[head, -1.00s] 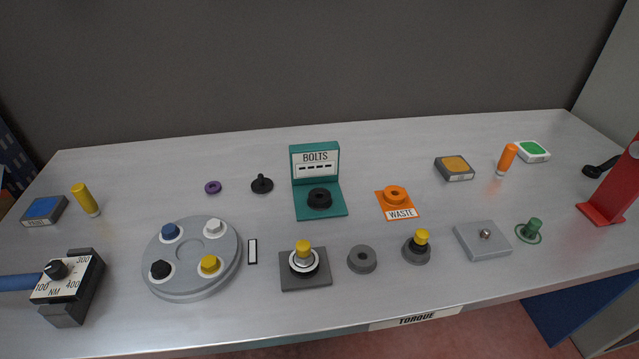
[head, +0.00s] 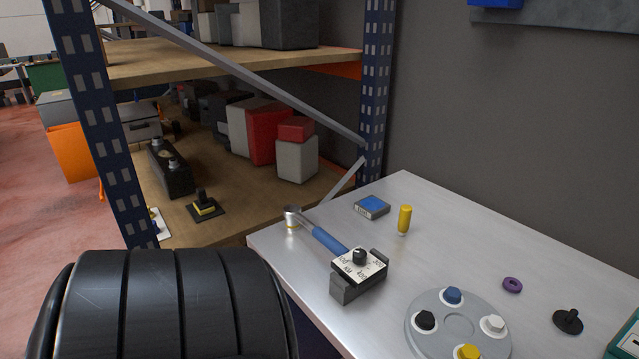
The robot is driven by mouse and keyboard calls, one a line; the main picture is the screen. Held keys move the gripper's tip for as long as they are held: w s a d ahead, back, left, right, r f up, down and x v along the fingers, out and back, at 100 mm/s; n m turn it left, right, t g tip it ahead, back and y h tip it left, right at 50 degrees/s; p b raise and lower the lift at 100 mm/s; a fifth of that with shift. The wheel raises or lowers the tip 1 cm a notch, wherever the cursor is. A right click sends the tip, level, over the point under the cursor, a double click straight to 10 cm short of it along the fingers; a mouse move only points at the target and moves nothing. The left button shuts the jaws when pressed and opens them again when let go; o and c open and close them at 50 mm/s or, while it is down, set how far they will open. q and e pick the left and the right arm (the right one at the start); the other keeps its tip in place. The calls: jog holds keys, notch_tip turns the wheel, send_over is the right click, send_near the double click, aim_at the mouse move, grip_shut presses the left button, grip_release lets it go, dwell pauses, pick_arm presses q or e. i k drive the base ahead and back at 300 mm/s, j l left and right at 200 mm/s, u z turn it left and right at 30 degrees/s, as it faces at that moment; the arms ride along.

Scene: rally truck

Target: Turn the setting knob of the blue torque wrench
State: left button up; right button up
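The blue torque wrench (head: 329,239) lies at the left end of the metal workbench, its silver head at the bench's left edge. Its near end is in a dark block with a white dial plate (head: 348,268) marked in NM, with figures such as 300 and 400. The black setting knob (head: 359,256) stands up from this plate. Neither of my grippers is in view.
A round grey tray (head: 416,338) with blue, black, white and yellow-topped pieces is right of the wrench. A yellow cylinder (head: 404,219) and a blue-topped box (head: 371,207) stand behind. A large black ribbed object (head: 170,305) fills the lower left. Shelving (head: 250,60) rises behind.

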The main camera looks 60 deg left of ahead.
aim_at(358, 256)
jog(key=u, duration=2.1)
jog(key=i+j, duration=0.35)
jog(key=i+j+z, duration=0.15)
jog(key=i+j, duration=0.2)
jog(key=j, duration=0.15)
